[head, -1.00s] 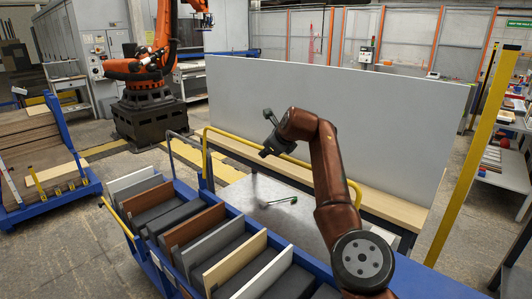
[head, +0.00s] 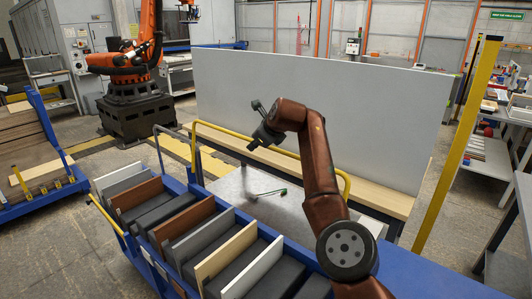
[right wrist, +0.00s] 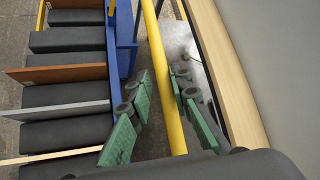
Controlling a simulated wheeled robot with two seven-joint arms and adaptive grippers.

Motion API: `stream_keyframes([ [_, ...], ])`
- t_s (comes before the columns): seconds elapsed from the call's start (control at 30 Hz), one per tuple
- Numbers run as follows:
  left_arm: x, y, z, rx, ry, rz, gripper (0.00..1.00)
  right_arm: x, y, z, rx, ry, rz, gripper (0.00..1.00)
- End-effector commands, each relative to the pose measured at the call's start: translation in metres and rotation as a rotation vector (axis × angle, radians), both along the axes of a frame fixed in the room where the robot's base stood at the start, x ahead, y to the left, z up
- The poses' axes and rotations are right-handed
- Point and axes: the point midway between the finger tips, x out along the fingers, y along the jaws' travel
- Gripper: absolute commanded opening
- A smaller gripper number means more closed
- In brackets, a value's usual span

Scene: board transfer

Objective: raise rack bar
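The yellow bar (head: 225,136) runs along the top of the blue rack cart (head: 150,243), in front of the large grey board (head: 320,115). In the right wrist view the yellow bar (right wrist: 166,85) runs lengthwise through the middle. My right gripper (head: 254,126) is at the bar's left half. In the wrist view, green finger pads of my right gripper (right wrist: 166,104) are on both sides of the bar with gaps. It is open around the bar; exact depth is hard to tell. My left gripper is out of view.
Brown, grey and cream panels (head: 190,237) stand in slots on the cart's near side. A yellow post (head: 455,150) stands at right. An orange robot (head: 145,55) stands behind left.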

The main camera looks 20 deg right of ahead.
Motion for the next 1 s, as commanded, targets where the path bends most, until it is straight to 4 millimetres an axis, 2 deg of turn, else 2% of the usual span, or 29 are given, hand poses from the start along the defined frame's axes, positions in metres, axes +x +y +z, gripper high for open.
stream_keyframes([
  [0.17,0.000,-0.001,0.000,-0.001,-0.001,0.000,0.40,-0.002,-0.005,0.001,-0.002,0.001,-0.008,0.18],
  [0.53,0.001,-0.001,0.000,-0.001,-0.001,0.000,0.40,-0.012,0.000,0.007,-0.003,-0.003,0.002,0.18],
  [0.77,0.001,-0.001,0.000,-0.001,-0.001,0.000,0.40,-0.027,-0.002,0.008,-0.003,-0.004,0.004,0.18],
  [1.0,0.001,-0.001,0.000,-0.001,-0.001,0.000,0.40,-0.050,-0.006,0.007,-0.002,-0.003,0.003,0.18],
])
